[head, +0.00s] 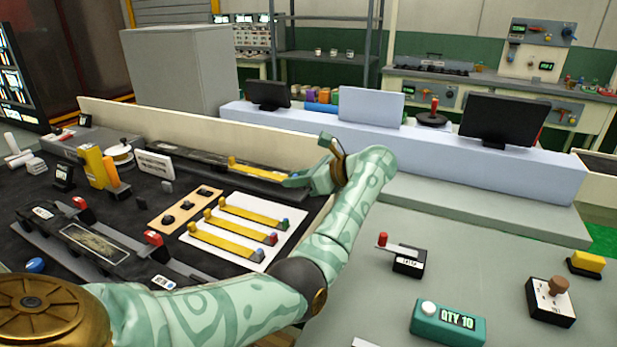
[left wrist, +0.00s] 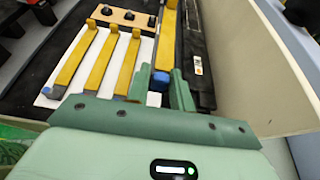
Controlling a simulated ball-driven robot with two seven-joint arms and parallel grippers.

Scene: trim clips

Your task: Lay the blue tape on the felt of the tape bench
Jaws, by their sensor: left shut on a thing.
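My left gripper (head: 292,181) is shut on the blue end of a long yellow tape (head: 252,169) at the back of the dark bench. In the left wrist view the blue end sits between the fingers (left wrist: 160,84), and the yellow tape (left wrist: 167,35) runs away from them. The tape lies along or just over a long dark bed (head: 200,160), which also shows in the wrist view (left wrist: 196,45); I cannot tell whether they touch. The fingers partly hide the tape's end. My right gripper is not in view.
A white board (head: 237,262) holds three more yellow strips with coloured ends, close beside my left forearm. A wooden block with black knobs (head: 180,207) and a lettered plaque (head: 155,163) stand near. A cream wall (head: 190,128) rises just behind the bed.

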